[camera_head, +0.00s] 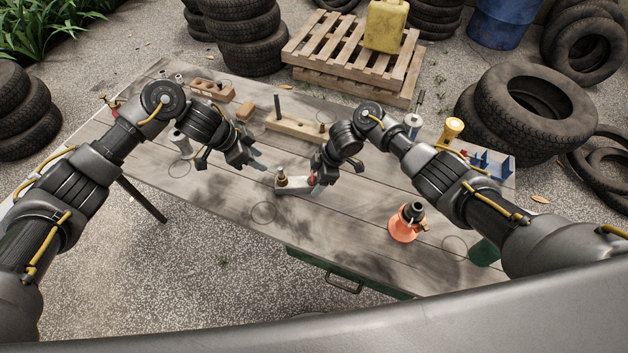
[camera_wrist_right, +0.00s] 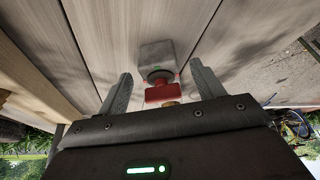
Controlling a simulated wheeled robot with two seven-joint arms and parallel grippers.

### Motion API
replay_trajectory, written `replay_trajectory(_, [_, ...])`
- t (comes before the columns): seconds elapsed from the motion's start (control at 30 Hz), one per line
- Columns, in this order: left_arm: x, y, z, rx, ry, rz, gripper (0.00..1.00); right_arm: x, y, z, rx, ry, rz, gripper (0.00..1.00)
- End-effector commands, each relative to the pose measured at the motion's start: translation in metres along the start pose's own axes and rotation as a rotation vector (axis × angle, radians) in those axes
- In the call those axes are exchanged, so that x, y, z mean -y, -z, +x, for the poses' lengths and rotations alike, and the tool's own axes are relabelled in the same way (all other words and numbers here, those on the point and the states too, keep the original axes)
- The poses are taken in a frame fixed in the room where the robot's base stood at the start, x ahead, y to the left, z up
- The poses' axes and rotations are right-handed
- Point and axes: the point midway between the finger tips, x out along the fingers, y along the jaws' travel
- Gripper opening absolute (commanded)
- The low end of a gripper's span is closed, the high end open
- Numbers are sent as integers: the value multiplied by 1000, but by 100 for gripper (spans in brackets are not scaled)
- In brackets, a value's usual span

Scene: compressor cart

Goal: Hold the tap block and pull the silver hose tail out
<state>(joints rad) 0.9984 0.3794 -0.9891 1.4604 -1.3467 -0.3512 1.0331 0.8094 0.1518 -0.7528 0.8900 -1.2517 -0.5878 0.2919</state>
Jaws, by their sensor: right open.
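The grey tap block (camera_head: 297,186) lies near the middle of the table, with a red part at its right end. A small silver and brass fitting, probably the hose tail (camera_head: 281,177), stands upright at its left end. My right gripper (camera_head: 322,178) is at the right end of the block. In the right wrist view my right gripper (camera_wrist_right: 162,78) is open, its fingers either side of the red part (camera_wrist_right: 160,94), with the grey block (camera_wrist_right: 156,54) beyond. My left gripper (camera_head: 259,165) is left of the fitting and apart from it; its finger gap is unclear.
A wooden bar with a dark upright peg (camera_head: 297,129) lies behind the block. An orange-red funnel-shaped piece (camera_head: 404,225) stands at the right front. A blue rack (camera_head: 488,160) is at the right end. The table between block and front edge is mostly clear.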

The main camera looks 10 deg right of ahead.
Motion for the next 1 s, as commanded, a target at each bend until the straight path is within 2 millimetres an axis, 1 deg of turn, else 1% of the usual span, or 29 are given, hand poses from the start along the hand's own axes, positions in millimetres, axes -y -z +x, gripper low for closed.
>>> replay_trajectory(0.03, [0, 0, 0, 0, 0, 0, 36, 0, 1, 6, -1, 2, 2, 67])
replay_trajectory(0.1, [0, 0, 0, 0, 0, 0, 36, 0, 1, 13, -1, 1, 2, 67])
replay_trajectory(0.2, [0, 0, 0, 0, 0, 0, 36, 0, 0, 18, 1, 0, 1, 67])
replay_trajectory(0.53, [0, 0, 0, 0, 0, 0, 36, 0, 0, 21, 0, -2, -1, 67])
replay_trajectory(0.57, [0, 0, 0, 0, 0, 0, 36, 0, 0, 21, 0, -2, -1, 65])
replay_trajectory(0.9, [0, 0, 0, 0, 0, 0, 36, 0, 0, 21, 0, -2, 0, 20])
replay_trajectory(1.0, [0, 0, 0, 0, 0, 0, 36, -1, 0, 21, 0, -2, 0, 9])
